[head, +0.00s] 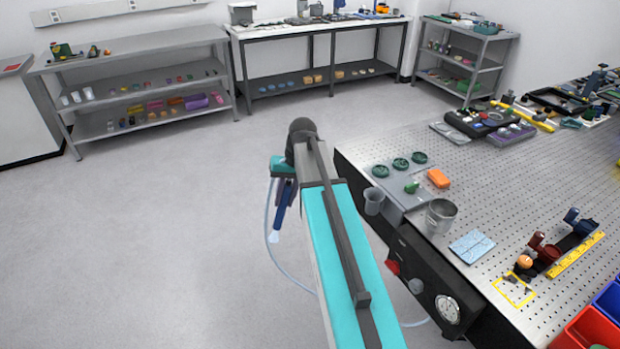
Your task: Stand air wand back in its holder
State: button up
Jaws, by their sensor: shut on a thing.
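The air wand (280,214) is a blue handle with a pale tip pointing down, and a thin light-blue hose trails from it. My gripper (285,180) is shut on its upper part and holds it over open floor, left of the perforated table. My arm hides part of the gripper and of the hose. A grey cup-shaped holder (374,201) is fixed at the table's left edge, to the right of my gripper. It looks empty, though its inside shows only partly. The wand is apart from it.
Shelves (140,92) stand at the back; the left floor is clear.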

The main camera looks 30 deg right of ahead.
jog(key=s+a+f+n+b, duration=0.1)
jog(key=s+a+f, duration=0.1)
jog(key=a, duration=0.3)
jog(key=s+a+f+n+b, duration=0.1)
jog(key=s+a+f, duration=0.1)
jog(key=a+f, duration=0.2)
jog(key=s+a+f+n+g+b, duration=0.1)
jog(key=a+f, duration=0.3)
jog(key=a, duration=0.4)
jog(key=shift+s+n+b, duration=0.3)
jog(key=shift+s+n, duration=0.2)
jog(key=shift+s, duration=0.25)
jog(key=shift+r, duration=0.1)
